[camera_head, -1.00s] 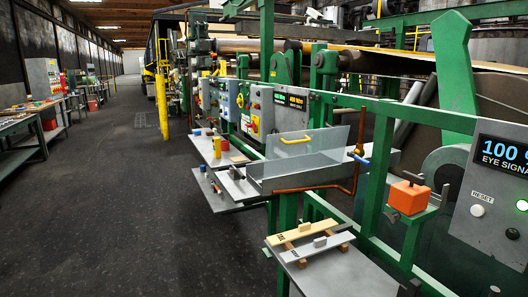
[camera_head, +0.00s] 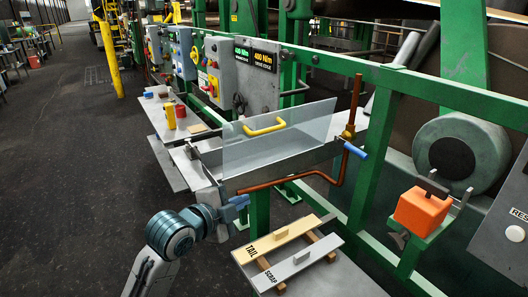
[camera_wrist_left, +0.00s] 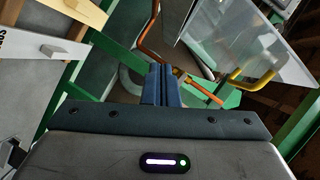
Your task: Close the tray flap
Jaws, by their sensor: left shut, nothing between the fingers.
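The tray flap (camera_head: 285,133) is a clear panel with a yellow handle (camera_head: 264,126). It stands raised, roughly upright, along the grey metal tray (camera_head: 305,160) in the head view. The flap and its yellow handle also show at the upper right of the left wrist view (camera_wrist_left: 250,45). My left gripper (camera_head: 240,203) is at the near left end of the tray, below the flap, its blue fingers shut and empty. The shut fingers also show in the left wrist view (camera_wrist_left: 160,84), apart from the handle. My right gripper is not in view.
A copper pipe (camera_head: 290,182) with a blue-handled valve (camera_head: 354,150) runs in front of the tray. Boards marked TAIL (camera_head: 275,242) and SCRAP (camera_head: 292,265) lie on a shelf below. An orange block (camera_head: 421,211) stands at right. Open floor (camera_head: 70,180) lies left.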

